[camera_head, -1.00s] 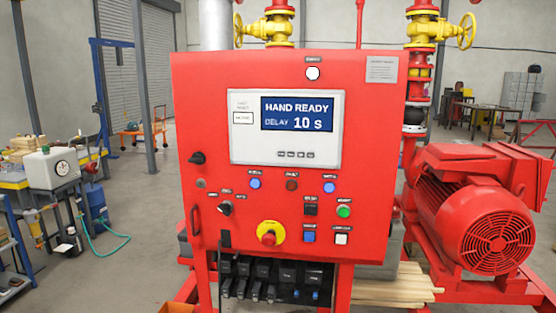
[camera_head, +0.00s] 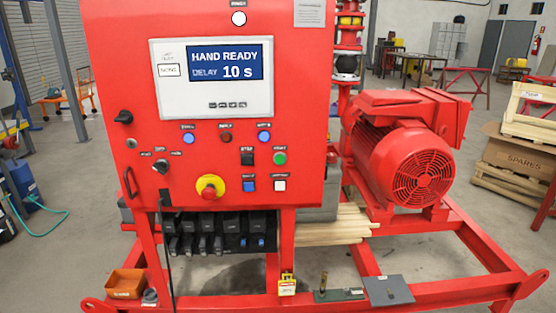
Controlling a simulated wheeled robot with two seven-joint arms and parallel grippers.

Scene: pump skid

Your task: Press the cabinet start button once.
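The red control cabinet (camera_head: 215,110) stands upright in front of me, left of the picture's middle. Its screen (camera_head: 212,68) reads "HAND READY, DELAY 10 s". A green round button (camera_head: 280,158) sits at the right of the lower panel; its small label appears to read "START". A black button (camera_head: 247,158) is just left of it. Neither of my grippers is in view.
A red motor (camera_head: 405,150) stands right of the cabinet on the red skid frame (camera_head: 460,285). An orange bin (camera_head: 127,283), a yellow padlock-like item (camera_head: 287,285) and a grey plate (camera_head: 388,290) lie low in front. A "SPARES" box (camera_head: 520,155) is at far right.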

